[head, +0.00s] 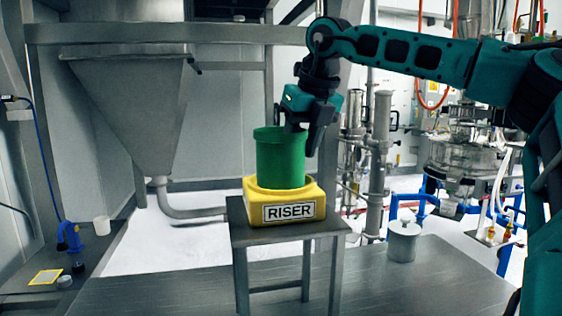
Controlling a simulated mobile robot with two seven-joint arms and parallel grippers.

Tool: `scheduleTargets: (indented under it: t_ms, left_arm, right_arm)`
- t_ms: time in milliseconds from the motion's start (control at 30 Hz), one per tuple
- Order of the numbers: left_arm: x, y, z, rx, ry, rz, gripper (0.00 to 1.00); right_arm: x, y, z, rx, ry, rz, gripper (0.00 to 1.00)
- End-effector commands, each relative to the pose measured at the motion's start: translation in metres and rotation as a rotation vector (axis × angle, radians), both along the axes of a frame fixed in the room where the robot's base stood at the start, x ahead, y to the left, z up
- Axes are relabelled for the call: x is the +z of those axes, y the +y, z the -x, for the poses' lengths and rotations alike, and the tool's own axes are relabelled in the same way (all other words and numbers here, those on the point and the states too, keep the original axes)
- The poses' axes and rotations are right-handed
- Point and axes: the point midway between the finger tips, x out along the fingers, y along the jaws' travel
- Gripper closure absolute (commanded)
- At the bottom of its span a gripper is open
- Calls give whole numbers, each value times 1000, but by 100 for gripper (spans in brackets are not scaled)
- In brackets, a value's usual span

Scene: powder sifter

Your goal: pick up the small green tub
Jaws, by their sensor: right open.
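The small green tub (279,162) stands upright on a yellow block labelled RISER (312,193). The riser sits on a small grey stand (285,233). My right gripper (302,140) points down at the tub's upper right rim, its fingers dark below a teal body. It is open. One finger overlaps the tub's rim in the picture and the other shows to the right of the tub's wall. I cannot tell whether they touch it. My left gripper is out of view.
A grey lidded pot (403,241) stands on the metal table (410,285) at the right. A white cup (102,225) and a blue tool (70,238) are on the left bench. A large hopper (130,105) hangs behind. The table's front right is clear.

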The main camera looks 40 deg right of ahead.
Motion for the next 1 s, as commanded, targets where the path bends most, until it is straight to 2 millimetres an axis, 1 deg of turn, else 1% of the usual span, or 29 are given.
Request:
scheduleTargets:
  t_ms: [100, 267, 367, 700, 733, 1000]
  left_arm:
    - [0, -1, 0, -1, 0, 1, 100]
    - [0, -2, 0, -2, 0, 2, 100]
    - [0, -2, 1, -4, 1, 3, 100]
    - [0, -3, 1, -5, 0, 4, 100]
    - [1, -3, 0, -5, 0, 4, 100]
    - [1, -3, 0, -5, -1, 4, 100]
  right_arm:
    - [-5, 0, -2, 1, 0, -1, 58]
    - [-5, 0, -2, 1, -1, 0, 58]
    - [-5, 0, -2, 1, -1, 0, 66]
    - [-4, 0, -2, 0, -2, 0, 99]
    - [-4, 0, -2, 0, -2, 0, 100]
    - [-3, 0, -2, 1, -4, -1, 100]
